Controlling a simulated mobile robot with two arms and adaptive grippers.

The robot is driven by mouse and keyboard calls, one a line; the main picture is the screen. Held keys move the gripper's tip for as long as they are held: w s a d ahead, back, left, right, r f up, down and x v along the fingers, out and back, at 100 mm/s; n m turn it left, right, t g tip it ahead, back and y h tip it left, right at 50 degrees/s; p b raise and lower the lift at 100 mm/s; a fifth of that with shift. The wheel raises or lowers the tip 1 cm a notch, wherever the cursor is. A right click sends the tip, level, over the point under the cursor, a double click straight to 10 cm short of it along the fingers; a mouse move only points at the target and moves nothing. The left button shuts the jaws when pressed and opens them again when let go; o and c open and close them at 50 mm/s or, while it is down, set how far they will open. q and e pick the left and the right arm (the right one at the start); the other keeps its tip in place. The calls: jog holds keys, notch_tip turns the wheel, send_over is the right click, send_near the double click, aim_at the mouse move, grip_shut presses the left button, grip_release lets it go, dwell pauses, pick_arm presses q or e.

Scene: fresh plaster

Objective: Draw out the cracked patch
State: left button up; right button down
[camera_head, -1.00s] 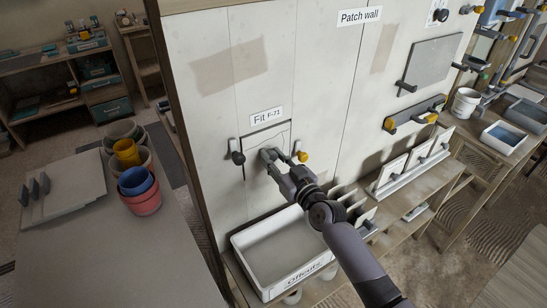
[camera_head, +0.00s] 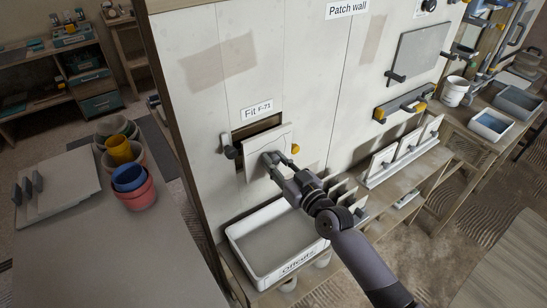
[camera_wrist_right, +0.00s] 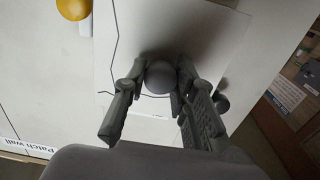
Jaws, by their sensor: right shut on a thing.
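The cracked patch (camera_head: 252,168) is a pale square panel, out of its recess and tilted in front of the wall. The dark opening (camera_head: 256,128) shows behind its top edge, under the "Fit F-73" label (camera_head: 257,109). My right gripper (camera_head: 270,159) is shut on the grey round knob (camera_wrist_right: 160,77) at the patch's face. In the right wrist view, the patch (camera_wrist_right: 205,35) has a thin dark crack line on its left. A dark turn-catch (camera_head: 230,148) is left of the opening and a yellow one (camera_head: 295,149) is right. My left gripper is out of view.
A white "Offcuts" tray (camera_head: 236,240) stands on the ledge below the patch. Several upright panels with handles (camera_head: 405,150) stand in a rack to the right. Nested pots (camera_head: 134,188) and a board with grey handles (camera_head: 62,178) are on the left bench.

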jog(key=shift+p+v, duration=0.4)
jog(key=shift+v, duration=1.35)
jog(key=shift+r, duration=0.1)
jog(key=s+d+m+t+h+b, duration=0.1)
jog(key=s+d+m+h, duration=0.2)
jog(key=s+d+h, duration=0.2)
jog(key=s+d+r+m+t+h+b, duration=0.1)
jog(key=s+d+h, duration=0.4)
jog(key=s+d, duration=0.6)
jog(key=s+m+t+b, duration=0.1)
jog(key=s+m, duration=0.1)
jog(key=s, duration=0.4)
jog(key=shift+s+r+m, duration=0.15)
jog(key=shift+s+m, duration=0.05)
jog(key=shift+m, duration=0.2)
